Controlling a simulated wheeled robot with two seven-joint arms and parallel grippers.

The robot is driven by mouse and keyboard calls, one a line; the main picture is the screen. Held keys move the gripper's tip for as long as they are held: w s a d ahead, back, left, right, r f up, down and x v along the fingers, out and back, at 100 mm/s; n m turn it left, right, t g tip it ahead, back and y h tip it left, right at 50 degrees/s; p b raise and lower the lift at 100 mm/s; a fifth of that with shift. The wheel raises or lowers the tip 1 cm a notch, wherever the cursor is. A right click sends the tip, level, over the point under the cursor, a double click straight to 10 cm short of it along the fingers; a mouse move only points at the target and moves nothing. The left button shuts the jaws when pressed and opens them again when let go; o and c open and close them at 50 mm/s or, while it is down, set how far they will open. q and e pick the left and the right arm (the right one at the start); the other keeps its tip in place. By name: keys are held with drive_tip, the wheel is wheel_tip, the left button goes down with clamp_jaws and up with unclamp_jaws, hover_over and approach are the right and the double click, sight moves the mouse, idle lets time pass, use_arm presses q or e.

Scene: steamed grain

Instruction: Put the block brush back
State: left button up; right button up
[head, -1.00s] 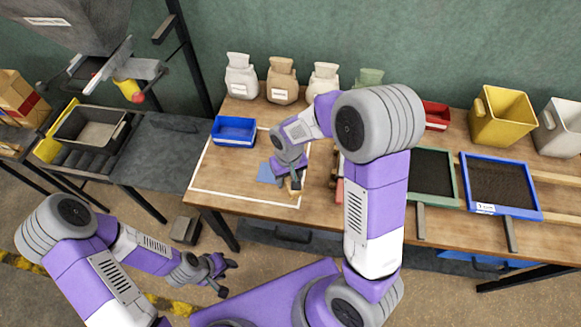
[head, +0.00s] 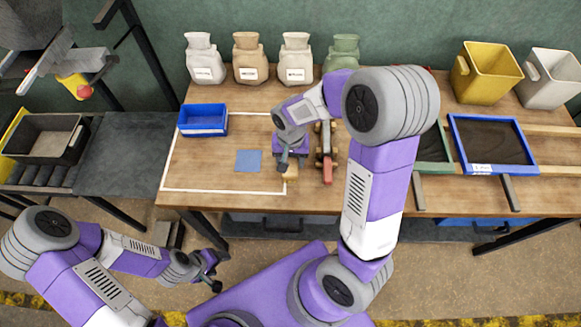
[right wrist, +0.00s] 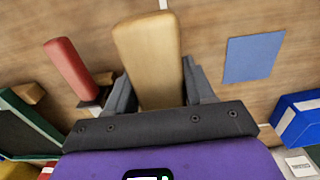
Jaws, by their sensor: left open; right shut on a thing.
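My right gripper (head: 287,164) is shut on a pale wooden block-shaped handle (right wrist: 150,55), which I take to be the block brush. In the right wrist view the handle sticks out between the two dark fingers; any bristles are hidden. In the head view its wooden end (head: 290,173) shows just below the gripper, near the right line of the white outline (head: 225,191). I cannot tell whether it touches the table. A red-handled tool (head: 328,168) lies just to the right by a small wooden holder (head: 320,143). My left gripper (head: 207,272) is open and empty, off the table's front.
A blue square (head: 248,160) and a blue bin (head: 203,120) are inside the white outline. Several labelled sacks (head: 250,60) stand along the back. A blue-framed sieve (head: 492,145) and a yellow bin (head: 485,73) are at the right. The outlined area is mostly clear.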

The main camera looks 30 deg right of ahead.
sight(290, 166)
drive_tip(key=shift+f+b, duration=0.5)
drive_tip(key=shift+f, duration=1.3)
drive_tip(key=shift+f, duration=0.1)
drive_tip(key=shift+f, duration=0.15)
drive_tip(key=o, duration=0.9)
drive_tip(key=shift+o, duration=0.2)
drive_tip(key=shift+r, duration=0.2)
wheel_tip(290, 166, up, 12)
drive_tip(key=p, duration=0.3)
drive_tip(key=shift+r, duration=0.1)
